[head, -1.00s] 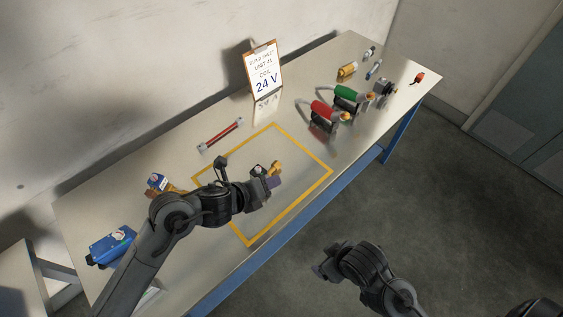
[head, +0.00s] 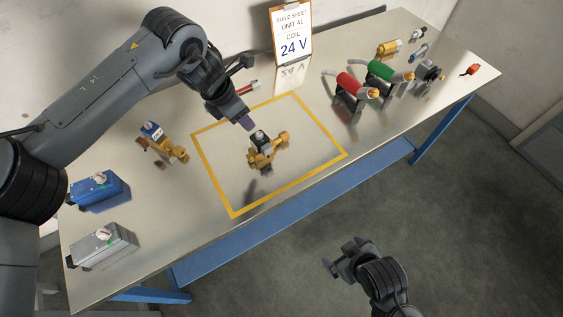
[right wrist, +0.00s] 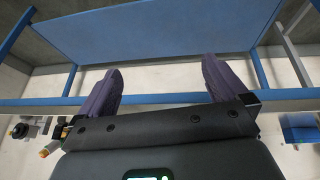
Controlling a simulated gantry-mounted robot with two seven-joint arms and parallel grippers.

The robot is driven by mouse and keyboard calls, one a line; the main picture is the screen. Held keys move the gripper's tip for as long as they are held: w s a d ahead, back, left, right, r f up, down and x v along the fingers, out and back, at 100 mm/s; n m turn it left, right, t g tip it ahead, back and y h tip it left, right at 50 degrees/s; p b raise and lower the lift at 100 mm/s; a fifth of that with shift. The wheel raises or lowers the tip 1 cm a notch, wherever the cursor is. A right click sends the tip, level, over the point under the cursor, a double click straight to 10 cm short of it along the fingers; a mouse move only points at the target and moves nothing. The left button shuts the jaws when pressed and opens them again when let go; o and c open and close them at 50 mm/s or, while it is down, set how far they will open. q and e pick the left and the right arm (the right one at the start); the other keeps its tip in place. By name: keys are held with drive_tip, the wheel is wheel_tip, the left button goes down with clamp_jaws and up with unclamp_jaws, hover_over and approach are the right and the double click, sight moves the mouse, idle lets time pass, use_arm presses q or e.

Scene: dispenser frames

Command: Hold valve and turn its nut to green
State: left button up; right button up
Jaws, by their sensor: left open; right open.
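In the head view a brass valve (head: 265,158) with a dark-and-white top sits inside the yellow outline on the table. My left gripper (head: 246,121) is open just above and to the left of it, apart from it as far as I can tell. A second brass valve (head: 170,151) with a blue top stands left of the outline. My right gripper (head: 340,258) is open and empty, off the table's front edge over the floor. In the right wrist view its two dark fingers (right wrist: 160,85) are spread apart with nothing between them. No green mark on the valve's nut can be made out.
A blue box (head: 100,190) and a grey box (head: 103,245) stand at the left end. A build sheet reading "COIL 24 V" (head: 291,35) stands at the back. The yellow outline (head: 322,120) is otherwise clear.

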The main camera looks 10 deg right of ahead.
drive_tip(key=w+a+r+n+t+y, duration=0.2)
drive_tip(key=w+a+r+n+t, duration=0.15)
drive_tip(key=w+a+n, duration=0.65)
drive_tip(key=n+t+y, duration=0.4)
drive_tip(key=n+t, duration=0.1)
drive_tip(key=n, duration=1.2)
approach(261, 146)
drive_tip(key=s+a+f, duration=0.4)
drive_tip(key=shift+s, duration=0.2)
drive_tip(key=w+d+n, duration=0.1)
drive_tip(key=w+n, duration=0.1)
drive_tip(key=n, duration=0.1)
drive_tip(key=w+d+f+n+t+y, duration=0.1)
drive_tip(key=d+n, duration=0.1)
drive_tip(key=n, duration=0.1)
drive_tip(key=w+d+n+y, duration=0.1)
drive_tip(key=w+d+n, duration=0.1)
drive_tip(key=n, duration=0.1)
drive_tip(key=shift+w+d+f+n+t, duration=0.2)
drive_tip(key=shift+w+f+n+t, duration=0.1)
drive_tip(key=shift+f+n+t, duration=0.1)
drive_tip(key=shift+w+y, duration=0.25)
drive_tip(key=shift+y, duration=0.05)
drive_tip(key=x, duration=1.1)
drive_tip(key=shift+w+a+f, duration=0.1)
drive_tip(key=shift+c, duration=0.2)
drive_tip(key=c, duration=1.3)
drive_tip(key=shift+c, duration=0.2)
